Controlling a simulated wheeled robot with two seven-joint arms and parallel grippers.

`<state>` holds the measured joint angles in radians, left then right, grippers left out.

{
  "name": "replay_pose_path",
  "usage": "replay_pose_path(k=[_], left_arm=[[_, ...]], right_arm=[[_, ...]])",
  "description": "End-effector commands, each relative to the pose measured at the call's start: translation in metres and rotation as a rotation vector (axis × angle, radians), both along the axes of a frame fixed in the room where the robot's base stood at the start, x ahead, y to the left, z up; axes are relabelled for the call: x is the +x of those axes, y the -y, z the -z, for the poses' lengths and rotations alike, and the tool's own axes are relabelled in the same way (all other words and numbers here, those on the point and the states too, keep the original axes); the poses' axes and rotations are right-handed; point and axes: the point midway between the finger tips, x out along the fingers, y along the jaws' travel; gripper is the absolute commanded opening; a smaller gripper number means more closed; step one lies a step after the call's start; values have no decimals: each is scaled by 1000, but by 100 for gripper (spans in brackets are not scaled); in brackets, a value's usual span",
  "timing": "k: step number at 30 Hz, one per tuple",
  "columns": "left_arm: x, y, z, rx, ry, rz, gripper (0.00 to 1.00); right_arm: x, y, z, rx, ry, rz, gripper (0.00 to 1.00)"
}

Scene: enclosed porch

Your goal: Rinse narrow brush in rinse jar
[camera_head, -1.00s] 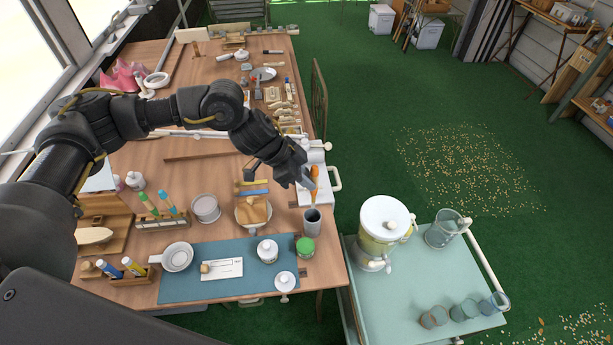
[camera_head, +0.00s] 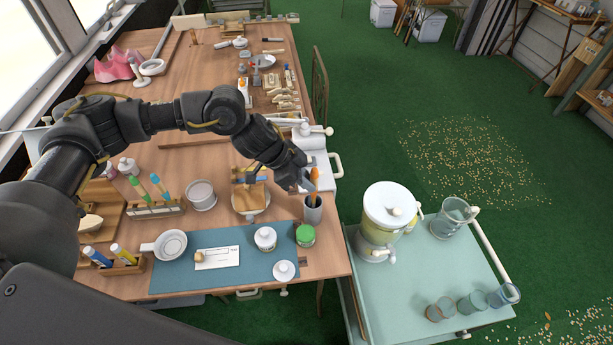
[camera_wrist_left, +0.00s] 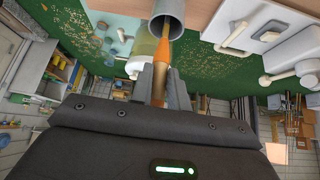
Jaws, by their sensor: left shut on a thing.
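The narrow brush, with an orange handle, shows in the head view (camera_head: 315,178) and in the left wrist view (camera_wrist_left: 161,62). My left gripper (camera_head: 309,184) is shut on it; its fingers also show in the left wrist view (camera_wrist_left: 160,85). The rinse jar (camera_head: 312,213) is a grey cylinder at the table's right edge. In the left wrist view the jar's mouth (camera_wrist_left: 172,10) surrounds the brush's far end. The brush's lower end is hidden inside the jar. My right gripper is not in view.
A green-lidded jar (camera_head: 305,235) stands just in front of the rinse jar. A bowl (camera_head: 250,213) with brown contents is to the left. A blue mat (camera_head: 180,276) holds white pots. A trolley (camera_head: 415,262) with a dispenser (camera_head: 388,215) stands right of the table.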

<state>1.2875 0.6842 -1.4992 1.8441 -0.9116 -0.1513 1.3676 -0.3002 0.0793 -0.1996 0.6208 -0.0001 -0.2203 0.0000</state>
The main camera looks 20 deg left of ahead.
Motion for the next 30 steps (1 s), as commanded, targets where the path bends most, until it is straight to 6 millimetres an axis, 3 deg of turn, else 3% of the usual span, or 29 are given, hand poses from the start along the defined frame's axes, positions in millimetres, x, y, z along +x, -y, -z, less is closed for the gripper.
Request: replay_pose_path(k=[14, 15, 19, 26, 30], left_arm=[[0, 0, 9, 0, 1, -1, 0], [0, 0, 9, 0, 1, -1, 22], [0, 0, 9, 0, 1, -1, 39], [0, 0, 9, 0, 0, 0, 43], [0, 0, 9, 0, 0, 0, 62]], right_arm=[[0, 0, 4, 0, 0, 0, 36], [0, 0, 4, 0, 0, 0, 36], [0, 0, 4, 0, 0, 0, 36], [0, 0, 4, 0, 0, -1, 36], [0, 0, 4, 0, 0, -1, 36]])
